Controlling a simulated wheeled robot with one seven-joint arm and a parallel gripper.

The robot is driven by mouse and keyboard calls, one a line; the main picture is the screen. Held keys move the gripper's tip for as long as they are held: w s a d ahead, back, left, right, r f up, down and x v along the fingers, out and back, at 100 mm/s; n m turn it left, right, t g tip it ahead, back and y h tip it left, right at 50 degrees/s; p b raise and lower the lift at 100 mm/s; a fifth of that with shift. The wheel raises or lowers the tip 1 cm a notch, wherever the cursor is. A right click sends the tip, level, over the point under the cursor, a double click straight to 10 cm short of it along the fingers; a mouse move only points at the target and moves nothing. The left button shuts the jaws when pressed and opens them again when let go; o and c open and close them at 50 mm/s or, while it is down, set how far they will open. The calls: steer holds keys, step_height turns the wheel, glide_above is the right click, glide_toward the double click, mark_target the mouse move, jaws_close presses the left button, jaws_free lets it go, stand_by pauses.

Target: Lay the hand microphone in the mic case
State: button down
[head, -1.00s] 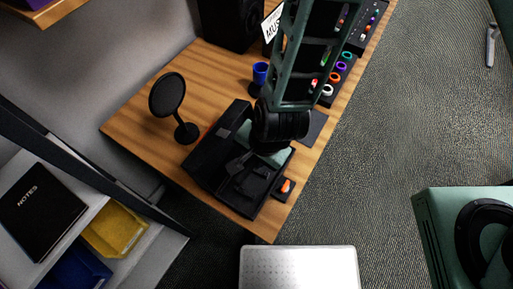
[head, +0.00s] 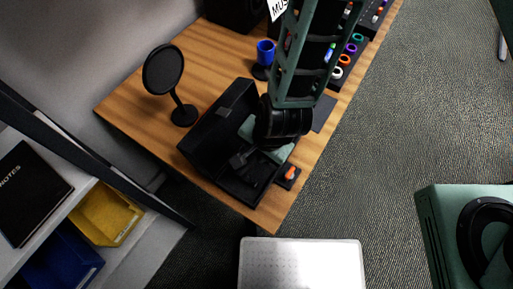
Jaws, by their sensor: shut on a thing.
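The mic case (head: 208,136) is a black open case near the front edge of the wooden desk, with its raised lid on the left side. My gripper (head: 238,160) points down over the open case, with the green and black wrist above it covering part of the case. The gripper is shut on a dark thing, which I take to be the hand microphone; its outline cannot be told apart from the dark fingers and case. I cannot tell whether it touches the case floor.
A round black pop filter on a stand (head: 163,70) is left of the case. A blue cup (head: 265,52) stands behind it. A small black tray with an orange item (head: 290,174) lies at the right. Coloured rings (head: 343,60) lie further back.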

mark_target(258, 165)
steer(key=shift+f+b, duration=1.55)
steer(key=shift+f, duration=0.6)
steer(key=c, duration=1.1)
jaws_free()
steer(key=shift+f, duration=0.1)
steer(key=shift+o, duration=0.5)
steer(key=shift+s+d, duration=0.1)
steer(key=shift+d+f, duration=0.1)
steer(key=shift+f, duration=0.05)
steer(key=shift+a+r+p, duration=0.2)
steer(key=shift+r+p, duration=3.35)
steer(key=shift+r, duration=0.7)
